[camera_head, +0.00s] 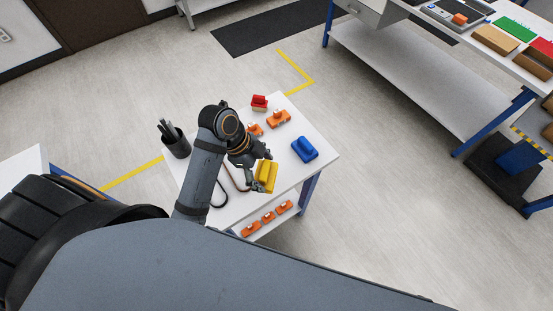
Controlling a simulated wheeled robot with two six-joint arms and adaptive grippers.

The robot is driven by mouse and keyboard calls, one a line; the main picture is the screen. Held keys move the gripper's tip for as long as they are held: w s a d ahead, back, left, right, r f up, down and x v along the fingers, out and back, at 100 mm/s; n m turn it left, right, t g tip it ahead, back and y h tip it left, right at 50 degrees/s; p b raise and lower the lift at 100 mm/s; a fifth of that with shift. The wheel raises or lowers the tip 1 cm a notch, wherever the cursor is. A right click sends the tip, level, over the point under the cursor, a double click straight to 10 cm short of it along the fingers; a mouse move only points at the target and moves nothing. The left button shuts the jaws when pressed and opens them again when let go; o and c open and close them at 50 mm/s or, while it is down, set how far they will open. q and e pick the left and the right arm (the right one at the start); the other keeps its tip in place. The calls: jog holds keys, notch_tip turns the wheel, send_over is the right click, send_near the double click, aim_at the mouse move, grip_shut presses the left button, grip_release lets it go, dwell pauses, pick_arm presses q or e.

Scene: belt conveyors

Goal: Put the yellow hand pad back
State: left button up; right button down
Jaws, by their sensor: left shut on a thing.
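The yellow hand pad (267,176) is at the front right part of the small white table (317,143). My left gripper (260,174) is shut on it, with its fingers at the pad's left side and ends. I cannot tell whether the pad touches the tabletop or is held just above it. My right gripper is not in view.
A blue pad (305,149), a red pad (259,103) and orange pieces (279,119) stand on the table. A dark pen cup (176,143) is at its left edge. More orange pieces (268,217) lie on a lower shelf. A long workbench (402,66) stands at upper right.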

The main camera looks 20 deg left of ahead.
pick_arm(q)
jog(key=w+f, duration=0.2)
jog(key=w, duration=0.1)
jog(key=w+f+p, duration=0.1)
jog(key=w+f, duration=0.1)
jog(key=w, duration=0.1)
jog(key=w+f+p, duration=0.1)
jog(key=w+f, duration=0.2)
jog(key=shift+w+d, duration=0.1)
jog(key=shift+d, duration=0.2)
jog(key=shift+w+f, duration=0.25)
jog(key=shift+f, duration=0.1)
jog(key=shift+w+f, duration=0.15)
notch_tip(320, 180, down, 2)
jog(key=shift+f+p, duration=0.1)
jog(key=shift+p, duration=0.7)
jog(key=shift+f, duration=0.5)
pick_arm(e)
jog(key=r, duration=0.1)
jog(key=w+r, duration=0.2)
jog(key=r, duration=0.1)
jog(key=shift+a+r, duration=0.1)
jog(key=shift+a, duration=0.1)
